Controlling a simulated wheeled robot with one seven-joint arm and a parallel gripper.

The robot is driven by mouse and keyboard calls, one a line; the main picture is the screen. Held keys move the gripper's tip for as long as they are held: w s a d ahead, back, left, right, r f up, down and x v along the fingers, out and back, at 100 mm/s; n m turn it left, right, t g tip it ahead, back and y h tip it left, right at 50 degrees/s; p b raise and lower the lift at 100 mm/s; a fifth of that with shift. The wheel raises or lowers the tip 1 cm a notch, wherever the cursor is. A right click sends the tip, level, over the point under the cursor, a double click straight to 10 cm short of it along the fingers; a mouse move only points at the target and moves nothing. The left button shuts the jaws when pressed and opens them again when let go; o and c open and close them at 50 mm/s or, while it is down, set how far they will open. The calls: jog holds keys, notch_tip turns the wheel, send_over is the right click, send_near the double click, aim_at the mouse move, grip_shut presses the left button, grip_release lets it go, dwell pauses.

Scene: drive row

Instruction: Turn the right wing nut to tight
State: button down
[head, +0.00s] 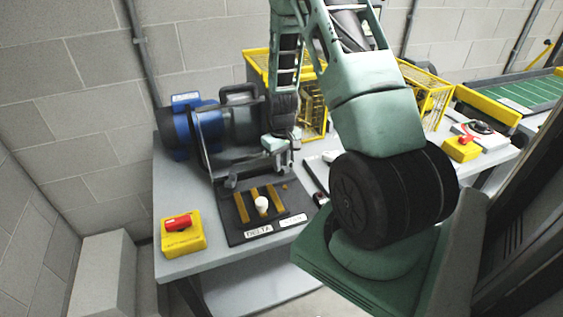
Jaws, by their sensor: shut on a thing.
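My gripper (277,150) points down at the right end of the grey frame of the motor unit, behind the dark terminal plate (235,237). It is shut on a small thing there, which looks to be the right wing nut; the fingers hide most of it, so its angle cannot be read. A small grey knob-like part (231,182), perhaps the left wing nut, stands at the plate's back left corner, apart from my gripper.
The plate bears brass bars (242,207), a white knob (262,204) and a "DELTA" label. A blue motor (183,128) stands behind left. Yellow boxes with red switches (181,235) (463,147) sit at the bench's front left and far right. Yellow cages (258,64) stand behind.

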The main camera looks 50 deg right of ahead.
aim_at(282, 164)
jog(key=m, duration=0.4)
jog(key=shift+m, duration=0.3)
jog(key=m, duration=0.4)
jog(key=shift+m, duration=0.4)
jog(key=c, duration=1.2)
grip_release()
jog(key=shift+c, duration=0.2)
jog(key=shift+r, duration=0.15)
notch_tip(282, 164, up, 17)
jog(key=b, duration=0.1)
jog(key=shift+r, duration=0.1)
